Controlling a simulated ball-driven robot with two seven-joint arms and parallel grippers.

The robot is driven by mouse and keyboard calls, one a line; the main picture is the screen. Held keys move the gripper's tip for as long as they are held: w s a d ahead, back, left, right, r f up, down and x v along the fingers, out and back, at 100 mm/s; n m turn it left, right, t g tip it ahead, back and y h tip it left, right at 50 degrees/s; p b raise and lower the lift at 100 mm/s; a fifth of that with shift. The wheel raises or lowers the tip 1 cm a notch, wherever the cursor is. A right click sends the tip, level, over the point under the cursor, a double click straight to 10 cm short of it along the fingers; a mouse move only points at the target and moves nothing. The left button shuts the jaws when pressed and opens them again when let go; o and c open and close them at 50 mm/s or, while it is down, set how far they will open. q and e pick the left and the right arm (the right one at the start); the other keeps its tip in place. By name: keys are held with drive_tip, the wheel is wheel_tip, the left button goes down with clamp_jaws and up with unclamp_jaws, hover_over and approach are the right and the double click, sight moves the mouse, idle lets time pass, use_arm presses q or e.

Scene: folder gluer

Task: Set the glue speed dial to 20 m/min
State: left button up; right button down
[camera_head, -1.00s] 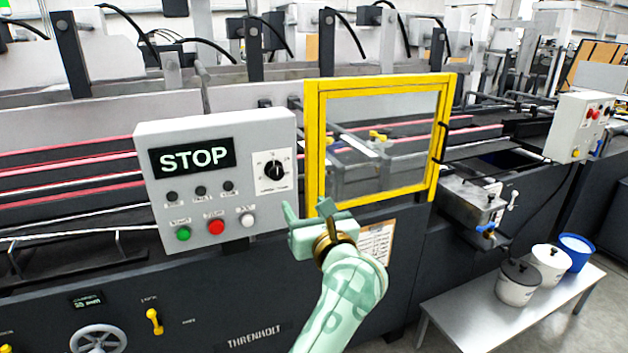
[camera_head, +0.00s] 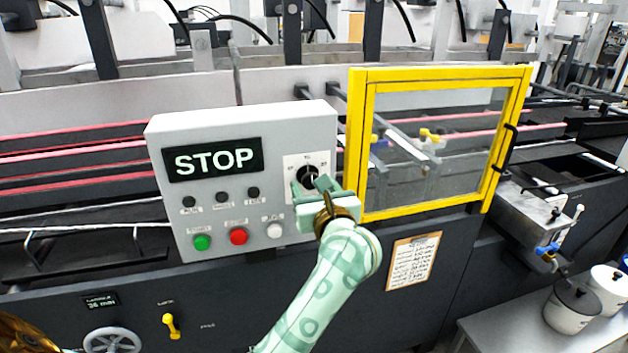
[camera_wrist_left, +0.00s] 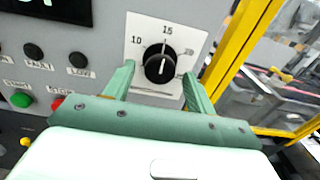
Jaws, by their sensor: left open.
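The glue speed dial (camera_head: 307,173) is a black round knob on a white plate on the right side of the grey control box. In the left wrist view the dial (camera_wrist_left: 160,68) has its white line pointing about straight up, near the 15 mark. The 10 mark is to its left; the mark on the right is too faint to read surely. My left gripper (camera_head: 311,187) is open, its two green fingers on either side of the dial in the wrist view. I cannot tell whether they touch it. In the head view the gripper hides the dial's lower part.
The control box (camera_head: 160,135) also carries a STOP display (camera_head: 213,159), several small dark lamps and green, red and white buttons below. A yellow-framed guard door (camera_head: 440,74) stands close to the right of the gripper. A notice sheet (camera_head: 413,261) hangs below it.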

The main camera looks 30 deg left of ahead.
use_arm(q)
drive_tip(key=shift+r, duration=0.1)
drive_tip(key=c, duration=1)
drive_tip(key=shift+s+m+p, duration=0.1)
drive_tip(key=shift+m+p, duration=5.8)
drive_tip(key=shift+p, duration=1.65)
use_arm(e)
wheel_tip(320, 180, up, 15)
drive_tip(key=w, duration=0.2)
drive_tip(key=shift+w+d+t, duration=0.2)
drive_tip(key=shift+t, duration=0.2)
drive_tip(key=shift+r, duration=0.1)
use_arm(q)
drive_tip(key=o, duration=1)
